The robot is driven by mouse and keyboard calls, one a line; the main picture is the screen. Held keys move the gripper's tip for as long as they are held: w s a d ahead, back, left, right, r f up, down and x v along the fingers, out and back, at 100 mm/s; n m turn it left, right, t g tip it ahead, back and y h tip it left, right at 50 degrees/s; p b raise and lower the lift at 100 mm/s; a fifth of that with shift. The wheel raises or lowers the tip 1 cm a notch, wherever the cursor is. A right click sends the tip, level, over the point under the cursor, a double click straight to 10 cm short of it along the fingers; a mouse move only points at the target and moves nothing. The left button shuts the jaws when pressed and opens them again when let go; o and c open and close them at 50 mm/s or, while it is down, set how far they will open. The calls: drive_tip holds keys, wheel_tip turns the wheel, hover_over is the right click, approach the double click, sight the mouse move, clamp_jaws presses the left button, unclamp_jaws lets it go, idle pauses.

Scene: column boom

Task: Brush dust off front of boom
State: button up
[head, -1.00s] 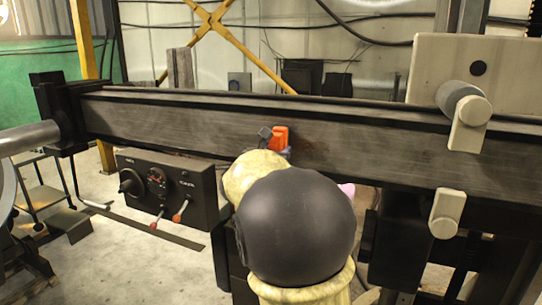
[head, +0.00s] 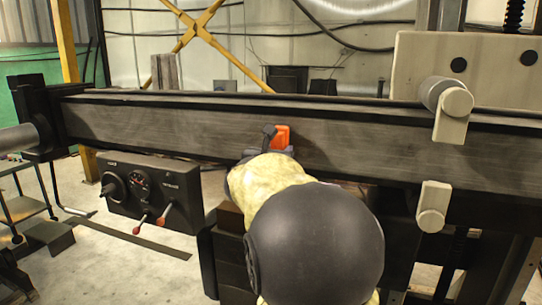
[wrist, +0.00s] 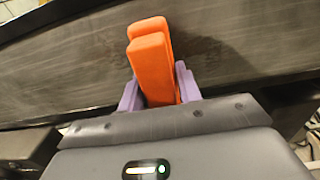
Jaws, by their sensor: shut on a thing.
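The boom (head: 200,125) is a long dark horizontal beam across the head view. Its front face looks grey and streaked, with a darker patch right of the orange block in the wrist view (wrist: 205,62). My gripper (wrist: 160,88) has purple fingers shut on an orange block-shaped brush (wrist: 151,62). In the head view the brush (head: 281,137) shows in front of the boom's face, near its middle. It overlaps the face in both views; I cannot tell whether it touches. My arm hides part of the boom's lower edge and most of the gripper in the head view.
A control box (head: 150,190) with knobs and red-tipped levers hangs below the boom at left. At right, a pale plate (head: 470,75) and pale rollers (head: 450,110) stand close to the boom. A yellow cross brace (head: 195,40) is behind. Some floor at lower left is clear.

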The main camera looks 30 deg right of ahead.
drive_tip(key=shift+s+d, duration=0.3)
drive_tip(key=shift+s, duration=0.05)
drive_tip(key=shift+s+d+b, duration=1.1)
drive_tip(key=shift+s+b, duration=0.15)
drive_tip(key=shift+s, duration=0.15)
drive_tip(key=shift+s+d+b, duration=1.05)
drive_tip(key=shift+s+d, duration=0.05)
drive_tip(key=shift+s, duration=0.3)
